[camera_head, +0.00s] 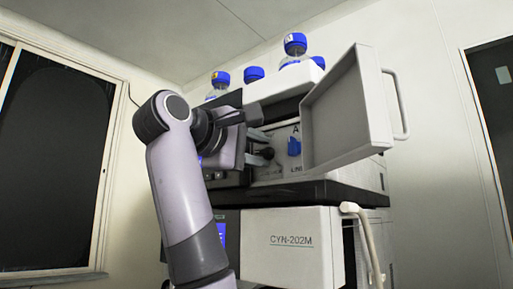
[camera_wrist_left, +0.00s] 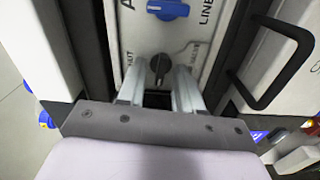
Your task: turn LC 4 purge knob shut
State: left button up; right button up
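A black knob (camera_head: 267,153) sits low on the pale panel inside the open-fronted unit. It also shows in the left wrist view (camera_wrist_left: 159,66), its pointer roughly upright in the picture. A blue knob (camera_head: 294,146) is above it on the same panel and shows in the wrist view (camera_wrist_left: 168,9). No purge or LC 4 label is readable. My left gripper (camera_head: 257,147) is in front of the panel; its two fingers (camera_wrist_left: 159,78) are apart, one on each side of the black knob's lower part. Contact cannot be told. My right gripper is out of view.
An open grey door (camera_head: 350,108) with a handle (camera_head: 400,105) stands right of the panel. Blue-capped bottles (camera_head: 295,44) stand on top. A lower unit (camera_head: 290,245) marked CYN-202M has a white handle or tube (camera_head: 365,235). A black handle (camera_wrist_left: 283,65) is right in the wrist view.

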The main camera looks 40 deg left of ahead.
pick_arm(q)
grip_shut()
jog(key=shift+m, duration=0.4)
jog(key=m+b, duration=0.1)
jog(key=m, duration=0.6)
jog(key=shift+m+b, duration=0.3)
jog(key=shift+b, duration=0.1)
jog(key=m, duration=0.4)
jog(key=shift+d+r, duration=0.1)
jog(key=shift+m, duration=2.2)
jog(key=shift+d, duration=0.1)
